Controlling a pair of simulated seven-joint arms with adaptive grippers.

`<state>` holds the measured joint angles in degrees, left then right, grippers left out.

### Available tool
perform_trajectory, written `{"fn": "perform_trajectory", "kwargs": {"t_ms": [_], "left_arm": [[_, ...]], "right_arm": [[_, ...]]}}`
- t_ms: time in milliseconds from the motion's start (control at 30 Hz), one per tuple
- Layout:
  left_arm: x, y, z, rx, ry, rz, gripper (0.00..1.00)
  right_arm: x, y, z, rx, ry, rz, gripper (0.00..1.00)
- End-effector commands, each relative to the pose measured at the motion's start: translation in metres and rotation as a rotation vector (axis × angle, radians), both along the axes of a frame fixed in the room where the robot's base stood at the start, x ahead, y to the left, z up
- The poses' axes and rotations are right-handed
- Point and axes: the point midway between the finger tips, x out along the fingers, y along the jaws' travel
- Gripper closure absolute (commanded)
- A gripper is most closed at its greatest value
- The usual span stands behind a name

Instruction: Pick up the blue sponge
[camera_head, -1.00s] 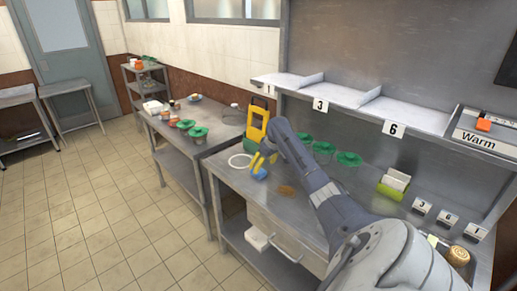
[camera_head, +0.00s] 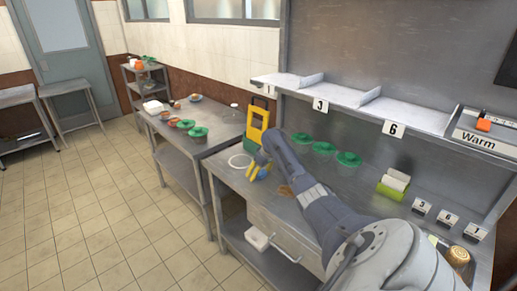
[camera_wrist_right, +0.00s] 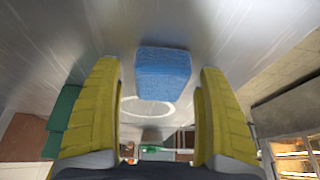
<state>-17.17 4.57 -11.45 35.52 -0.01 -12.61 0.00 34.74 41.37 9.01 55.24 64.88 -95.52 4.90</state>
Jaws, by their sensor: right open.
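The blue sponge (camera_head: 263,174) lies on the steel counter near its left front edge, partly hidden by my right gripper in the head view. My right gripper (camera_head: 259,167) is open, with its yellow fingers right at the sponge. In the right wrist view the blue sponge (camera_wrist_right: 163,73) shows between the two spread fingers of the right gripper (camera_wrist_right: 158,70), near their tips. Gaps show on both sides, so the fingers are not closed on it. My left gripper is not in view.
A white ring (camera_head: 240,161) lies beside the sponge. A yellow and green caddy (camera_head: 257,126) stands behind it. Several green-lidded containers (camera_head: 324,148) stand toward the back wall. A brown patch (camera_head: 285,190) marks the counter to the right.

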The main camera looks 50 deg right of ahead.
Motion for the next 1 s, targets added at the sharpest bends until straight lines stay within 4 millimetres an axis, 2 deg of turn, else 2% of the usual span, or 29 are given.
{"fn": "perform_trajectory", "kwargs": {"t_ms": [133,600,1000], "left_arm": [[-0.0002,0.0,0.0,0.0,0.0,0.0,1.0],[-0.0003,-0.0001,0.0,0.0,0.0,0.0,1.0],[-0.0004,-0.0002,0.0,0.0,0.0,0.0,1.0]], "right_arm": [[0.0,0.0002,0.0,0.0,0.0,0.0,0.25],[-0.0001,0.0003,0.0,0.001,0.0,-0.001,0.77],[-0.0001,0.0003,0.0016,0.001,0.0,-0.001,0.78]]}}
